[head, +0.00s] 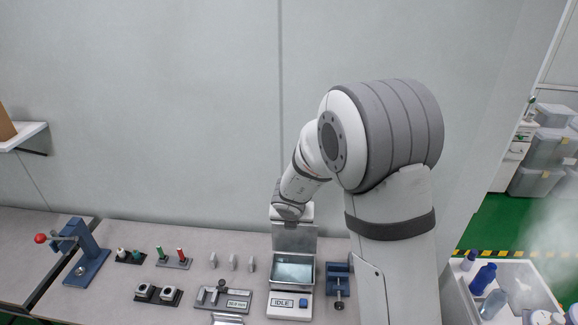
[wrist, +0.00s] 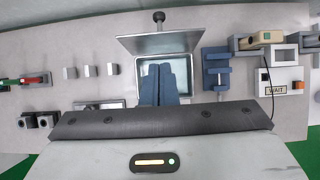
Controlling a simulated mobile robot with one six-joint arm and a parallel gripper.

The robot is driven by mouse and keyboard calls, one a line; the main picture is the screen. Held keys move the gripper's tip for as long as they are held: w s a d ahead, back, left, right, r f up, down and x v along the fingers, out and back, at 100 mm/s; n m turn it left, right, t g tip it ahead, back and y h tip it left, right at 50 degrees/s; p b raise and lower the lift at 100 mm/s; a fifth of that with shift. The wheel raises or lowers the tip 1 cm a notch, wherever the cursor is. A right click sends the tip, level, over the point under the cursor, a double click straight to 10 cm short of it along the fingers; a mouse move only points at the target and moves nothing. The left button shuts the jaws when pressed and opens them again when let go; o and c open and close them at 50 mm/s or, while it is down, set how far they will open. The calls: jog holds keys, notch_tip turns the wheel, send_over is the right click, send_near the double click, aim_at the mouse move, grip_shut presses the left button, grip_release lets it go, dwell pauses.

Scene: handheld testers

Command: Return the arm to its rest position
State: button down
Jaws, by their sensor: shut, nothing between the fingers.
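My gripper (wrist: 165,68) shows in the wrist view as two blue fingers side by side, shut with nothing between them. In that view they overlap the open box of the tester (wrist: 186,66), whose lid (wrist: 160,43) is raised; I cannot tell their height above it. In the head view my arm bends over the bench, and its wrist end is near the raised lid of the tester (head: 290,285). The fingers are not clear there. The tester's label reads IDLE, beside a blue button (head: 303,302).
Left of the tester stand a labelled grey fixture (head: 224,299), several small grey blocks (head: 232,263), a red and green pair (head: 174,258) and a blue lever press (head: 85,255). A blue clamp (head: 338,282) is close on its right. A white bin (head: 520,285) holds bottles. The wall is behind.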

jog(key=s+r+n+t+y+b, duration=0.25)
jog(key=s+r+n+y, duration=0.3)
jog(key=r+n, duration=1)
jog(key=s+d+f+n+g+h+b, duration=0.1)
jog(key=s+d+f+n+g+h, duration=0.1)
jog(key=s+d+n, duration=0.4)
jog(key=s+d+f+n+g+h+b, duration=0.2)
jog(key=s+d+n, duration=0.4)
jog(key=s+n, duration=1)
jog(key=shift+s+f+g+h+b, duration=0.3)
jog(key=shift+s+f+g+h, duration=0.05)
jog(key=shift+s+g, duration=0.3)
